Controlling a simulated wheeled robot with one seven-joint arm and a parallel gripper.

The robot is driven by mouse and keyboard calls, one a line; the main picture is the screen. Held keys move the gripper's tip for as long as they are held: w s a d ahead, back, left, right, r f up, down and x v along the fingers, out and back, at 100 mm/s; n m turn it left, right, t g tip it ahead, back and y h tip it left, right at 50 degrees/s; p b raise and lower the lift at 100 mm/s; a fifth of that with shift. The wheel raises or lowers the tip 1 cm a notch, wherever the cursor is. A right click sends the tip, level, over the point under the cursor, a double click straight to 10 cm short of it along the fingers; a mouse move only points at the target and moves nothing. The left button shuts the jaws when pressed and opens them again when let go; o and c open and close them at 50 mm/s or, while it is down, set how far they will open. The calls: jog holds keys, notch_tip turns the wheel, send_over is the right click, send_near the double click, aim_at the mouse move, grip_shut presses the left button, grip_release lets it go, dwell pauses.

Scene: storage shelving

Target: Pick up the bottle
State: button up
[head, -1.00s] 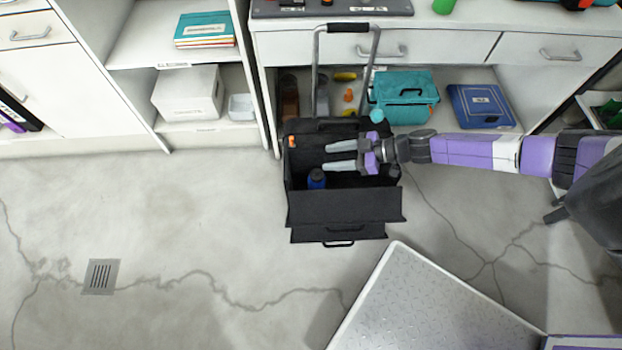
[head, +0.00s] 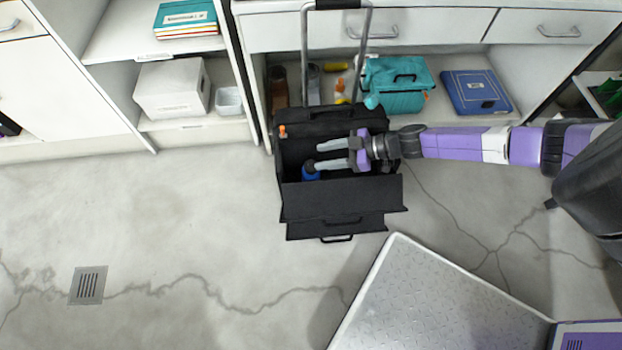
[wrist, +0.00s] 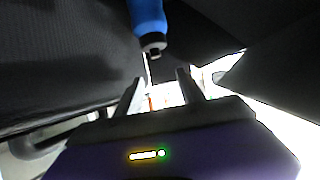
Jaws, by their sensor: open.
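A blue bottle with a dark cap (head: 310,172) stands in the open black tool case (head: 345,200), near its front left inside. In the wrist view the blue bottle (wrist: 149,20) shows at the top centre, just beyond the fingertips, with its dark cap toward me. My gripper (head: 318,157) reaches into the case from the right. Its two fingers point left and are apart, with nothing between them. In the head view the lower fingertip overlaps the bottle's top; I cannot tell whether they touch. The wrist view shows my gripper (wrist: 158,84) open below the bottle.
The case's dark walls stand close around my gripper, and its tall handle (head: 305,60) rises behind. A small orange item (head: 282,131) is at the case's left rim. A teal bag (head: 398,88) and a blue box (head: 475,93) sit on the shelf behind. Floor at left is clear.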

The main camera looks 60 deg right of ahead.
jog(key=b, duration=0.3)
send_near(303, 169)
jog(key=w+a, duration=0.1)
jog(key=w, duration=0.1)
jog(key=b+x, duration=0.3)
jog(key=x, duration=0.4)
jog(key=shift+w+f, duration=0.3)
jog(key=shift+r, duration=0.1)
grip_shut()
